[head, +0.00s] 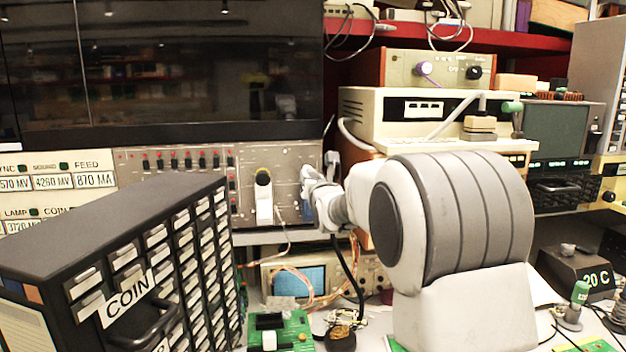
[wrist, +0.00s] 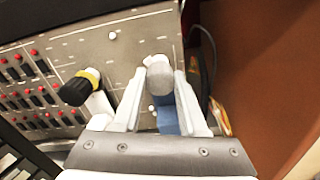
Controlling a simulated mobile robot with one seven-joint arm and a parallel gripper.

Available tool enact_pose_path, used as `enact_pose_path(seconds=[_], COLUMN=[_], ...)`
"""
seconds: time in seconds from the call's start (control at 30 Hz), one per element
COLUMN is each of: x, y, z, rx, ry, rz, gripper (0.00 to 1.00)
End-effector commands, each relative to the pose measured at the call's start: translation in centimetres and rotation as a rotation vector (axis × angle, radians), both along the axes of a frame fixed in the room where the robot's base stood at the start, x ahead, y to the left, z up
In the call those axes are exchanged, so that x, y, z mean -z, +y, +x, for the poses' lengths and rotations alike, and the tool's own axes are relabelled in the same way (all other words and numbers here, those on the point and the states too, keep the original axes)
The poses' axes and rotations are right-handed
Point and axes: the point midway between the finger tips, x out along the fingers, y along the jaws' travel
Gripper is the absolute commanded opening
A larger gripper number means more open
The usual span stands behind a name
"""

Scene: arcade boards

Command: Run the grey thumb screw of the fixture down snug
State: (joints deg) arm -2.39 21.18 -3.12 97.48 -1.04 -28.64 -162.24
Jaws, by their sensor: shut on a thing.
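In the wrist view the grey thumb screw (wrist: 159,76), a pale rounded knob, stands between the two fingers of my gripper (wrist: 160,84). My gripper is shut on it. A blue fixture body (wrist: 166,118) shows below the knob, between the fingers. In the head view my gripper (head: 310,188) is at the right part of the grey panel (head: 215,158); the screw cannot be made out there behind the fingers. How far the screw is run down cannot be told.
A black knob with a yellow band (wrist: 76,87) on a white fixture is left of my gripper; it also shows in the head view (head: 263,178). A black COIN drawer cabinet (head: 110,245) stands at front left. A brown surface (wrist: 260,70) is close on the right.

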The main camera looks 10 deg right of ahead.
Motion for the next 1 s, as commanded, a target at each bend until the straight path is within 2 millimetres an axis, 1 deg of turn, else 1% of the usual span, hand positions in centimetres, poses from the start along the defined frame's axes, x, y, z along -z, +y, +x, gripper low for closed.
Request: enact_pose_path(seconds=[0.17, 0.37, 1.0], x=[0.29, 0.57, 0.51], y=[0.03, 0.03, -0.19], z=[-0.02, 0.0, -0.01], rx=[0.0, 0.0, 0.001], ry=[-0.002, -0.002, -0.002], rz=[0.059, 0.195, 0.796], gripper=[0.0, 0.0, 0.0])
